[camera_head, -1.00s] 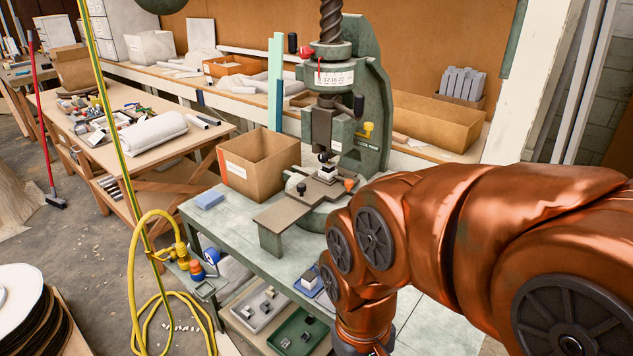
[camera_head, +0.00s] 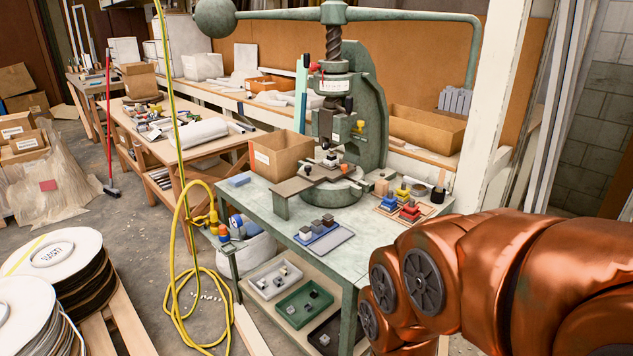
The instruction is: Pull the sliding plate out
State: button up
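The fly press (camera_head: 372,110) stands on a green metal table (camera_head: 262,215). Its sliding plate (camera_head: 293,186) is a flat brown-grey plate with a turned-down front end, sticking out to the left of the press base (camera_head: 333,192). A small light block with a dark part (camera_head: 331,161) sits under the ram (camera_head: 333,122), on or over the plate; I cannot tell exactly how it is seated. My copper-coloured arm is at the lower right, well apart from the plate. My gripper is outside the picture.
A cardboard box (camera_head: 281,155) stands behind the plate. A blue block (camera_head: 239,181) lies near the table's left edge. A grey tray (camera_head: 343,238) with blocks lies in front, and a wooden tray (camera_head: 389,212) with coloured pieces at right. A yellow hose (camera_head: 176,275) hangs left.

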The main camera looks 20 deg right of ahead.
aim_at(315, 173)
jog(key=u, duration=0.8)
jog(key=i, duration=1.35)
jog(key=z, duration=0.8)
jog(key=i, duration=0.65)
jog(key=z, duration=0.6)
